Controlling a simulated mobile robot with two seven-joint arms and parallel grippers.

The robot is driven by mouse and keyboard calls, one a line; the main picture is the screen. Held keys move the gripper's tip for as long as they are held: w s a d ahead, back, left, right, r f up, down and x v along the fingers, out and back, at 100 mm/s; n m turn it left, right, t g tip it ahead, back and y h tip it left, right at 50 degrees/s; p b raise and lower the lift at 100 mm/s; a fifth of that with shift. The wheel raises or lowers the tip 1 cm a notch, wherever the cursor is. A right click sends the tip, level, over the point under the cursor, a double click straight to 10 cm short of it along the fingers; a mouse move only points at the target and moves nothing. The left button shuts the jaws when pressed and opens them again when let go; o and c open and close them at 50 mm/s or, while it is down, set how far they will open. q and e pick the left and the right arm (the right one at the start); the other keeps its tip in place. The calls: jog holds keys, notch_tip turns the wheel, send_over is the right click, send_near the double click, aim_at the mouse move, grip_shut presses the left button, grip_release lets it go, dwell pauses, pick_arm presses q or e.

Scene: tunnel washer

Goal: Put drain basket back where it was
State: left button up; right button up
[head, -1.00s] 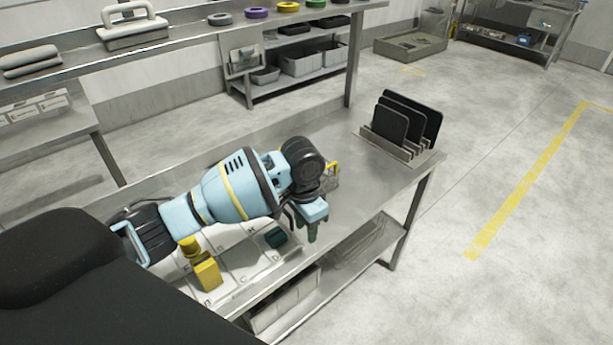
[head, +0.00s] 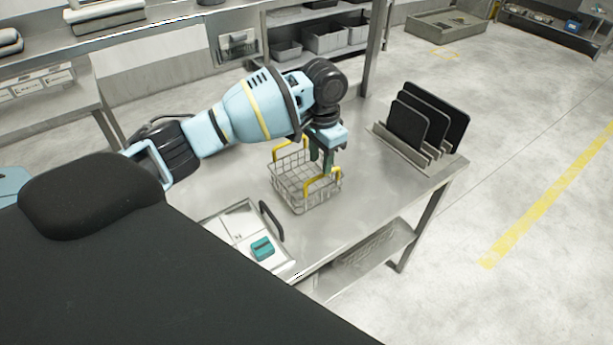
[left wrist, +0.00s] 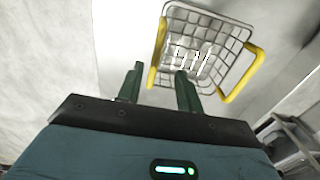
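The drain basket (head: 300,190) is a wire basket with two yellow handles, standing on the steel table. It also shows in the left wrist view (left wrist: 208,52), just beyond my fingertips. My left gripper (head: 321,160) is above the basket's right part, near a yellow handle. In the left wrist view my left gripper (left wrist: 158,85) has its two dark green fingers apart with nothing between their tips. The left handle appears beyond the gap between the fingers; I cannot tell contact. My right gripper is not in view.
A rack with black plates (head: 420,125) stands at the table's right end. A white tray (head: 237,222) with a teal block (head: 262,248) and a dark handle lies at the near edge. The table right of the basket is clear. A shelf runs behind.

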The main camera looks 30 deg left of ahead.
pick_arm(q)
jog(key=shift+d+f, duration=0.2)
jog(key=shift+f, duration=1.65)
jog(key=shift+d+f, duration=0.15)
jog(key=shift+f, duration=1.65)
grip_shut()
jog(key=shift+r, duration=0.1)
